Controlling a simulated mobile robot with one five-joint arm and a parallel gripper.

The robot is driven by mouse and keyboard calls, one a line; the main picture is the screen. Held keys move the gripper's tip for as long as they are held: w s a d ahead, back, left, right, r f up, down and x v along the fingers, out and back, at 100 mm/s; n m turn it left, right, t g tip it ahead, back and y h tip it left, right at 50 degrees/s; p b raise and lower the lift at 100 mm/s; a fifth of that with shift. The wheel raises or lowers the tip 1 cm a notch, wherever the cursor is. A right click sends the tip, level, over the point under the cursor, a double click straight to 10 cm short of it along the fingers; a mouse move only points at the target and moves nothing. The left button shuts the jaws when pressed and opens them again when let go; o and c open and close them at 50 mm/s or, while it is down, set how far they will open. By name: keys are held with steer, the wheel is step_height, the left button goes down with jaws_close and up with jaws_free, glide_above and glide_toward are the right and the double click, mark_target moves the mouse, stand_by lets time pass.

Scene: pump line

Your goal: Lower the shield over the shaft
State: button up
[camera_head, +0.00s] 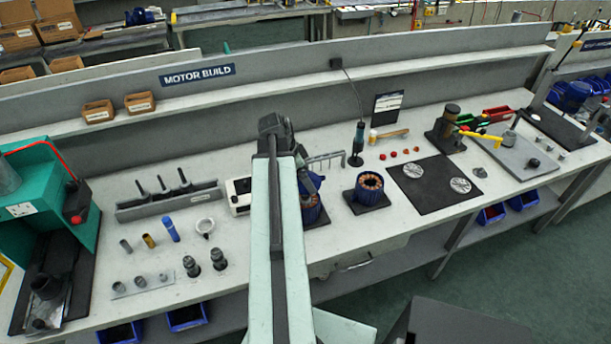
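A teal machine (40,205) stands at the far left, cut by the picture edge. A curved red edge (45,145) shows on it; this may be the rim of the shield, but its panel is too unclear to tell whether it is raised. A grey conical part (8,178) shows below the red edge at the picture border. I cannot make out a shaft for certain. My arm reaches up the middle of the picture, well to the right of the machine.
A dark button box with a red button (77,219) sits on the machine's right side. Sockets and cylinders, including a blue cylinder (171,229), stand on the left bench. A second blue motor (369,188) and a black mat (434,193) lie right of my arm.

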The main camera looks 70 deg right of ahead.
steer(key=shift+f+b, duration=0.7)
stand_by(0.9)
steer(key=shift+f+b, duration=2.75)
steer(key=o, duration=0.9)
steer(key=shift+r, duration=0.1)
step_height(320, 180, up, 12)
steer(key=p, duration=1.2)
